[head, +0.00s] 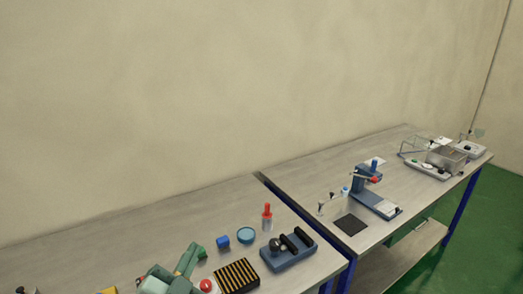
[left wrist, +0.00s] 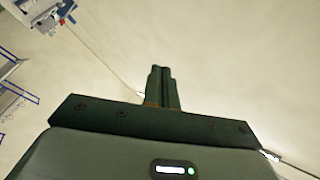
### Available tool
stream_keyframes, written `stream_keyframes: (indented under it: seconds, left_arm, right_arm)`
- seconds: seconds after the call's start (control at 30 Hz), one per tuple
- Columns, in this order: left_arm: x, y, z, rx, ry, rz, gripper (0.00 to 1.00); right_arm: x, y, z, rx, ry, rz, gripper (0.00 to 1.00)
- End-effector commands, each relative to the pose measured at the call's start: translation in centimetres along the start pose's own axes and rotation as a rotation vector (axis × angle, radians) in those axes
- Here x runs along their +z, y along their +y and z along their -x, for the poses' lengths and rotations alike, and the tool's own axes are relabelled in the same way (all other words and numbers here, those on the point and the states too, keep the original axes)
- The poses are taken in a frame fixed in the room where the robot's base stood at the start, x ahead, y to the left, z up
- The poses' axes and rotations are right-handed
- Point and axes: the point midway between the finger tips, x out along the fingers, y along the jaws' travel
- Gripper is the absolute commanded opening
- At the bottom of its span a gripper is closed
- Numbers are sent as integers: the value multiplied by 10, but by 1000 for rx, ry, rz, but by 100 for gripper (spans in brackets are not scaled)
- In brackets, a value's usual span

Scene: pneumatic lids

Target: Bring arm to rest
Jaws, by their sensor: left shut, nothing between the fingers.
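My left gripper (head: 191,256) shows in grey-green at the bottom of the head view, over the near workbench (head: 130,244). In the left wrist view the left gripper (left wrist: 162,70) has its two dark fingers together, with nothing between them. My right gripper is in neither view.
A blue press (head: 368,180) stands on the far bench (head: 300,178).

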Motion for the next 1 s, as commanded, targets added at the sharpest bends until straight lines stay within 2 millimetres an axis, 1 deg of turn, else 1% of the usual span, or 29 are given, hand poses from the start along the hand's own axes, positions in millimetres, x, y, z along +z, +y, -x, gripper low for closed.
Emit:
stream_keyframes:
  seconds: [0.03, 0.07, 0.1, 0.17, 0.2, 0.27, 0.3, 0.37, 0.4, 0.57, 0.6, 0.77, 0.87, 0.97, 1.0]
  left_arm:
    - [25, -12, 19, -52, -157, 9, 0]
    - [41, -18, 32, -71, -255, 1, 0]
    - [60, -23, 49, -80, -378, -10, 0]
    - [84, -27, 77, -68, -542, -29, 0]
    - [97, -27, 95, -48, -637, -42, 0]
    - [113, -27, 121, -7, -761, -62, 0]
    - [121, -26, 138, 25, -835, -75, 0]
    - [131, -24, 163, 81, -933, -93, 0]
    - [136, -22, 179, 121, -993, -107, 0]
    - [147, -16, 242, 307, -1194, -159, 0]
    - [162, 0, 239, 324, -1192, -150, 0]
    - [208, 53, 240, 389, -1200, -99, 0]
    - [239, 90, 247, 434, -1211, -59, 0]
    - [274, 133, 260, 485, -1229, -9, 0]
    - [290, 153, 268, 505, -1238, 16, 0]
  right_arm:
    - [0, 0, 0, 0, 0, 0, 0]
    - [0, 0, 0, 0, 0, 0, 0]
    - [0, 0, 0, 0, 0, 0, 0]
    - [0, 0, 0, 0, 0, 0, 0]
    - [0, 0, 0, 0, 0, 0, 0]
    - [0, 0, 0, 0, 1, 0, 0]
    - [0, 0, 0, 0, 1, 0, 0]
    - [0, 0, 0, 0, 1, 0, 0]
    - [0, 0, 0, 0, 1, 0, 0]
    - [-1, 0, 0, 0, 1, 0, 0]
    - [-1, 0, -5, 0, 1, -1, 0]
    - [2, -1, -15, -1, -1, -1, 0]
    - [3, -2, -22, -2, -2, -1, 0]
    - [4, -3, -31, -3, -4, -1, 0]
    - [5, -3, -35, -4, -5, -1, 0]
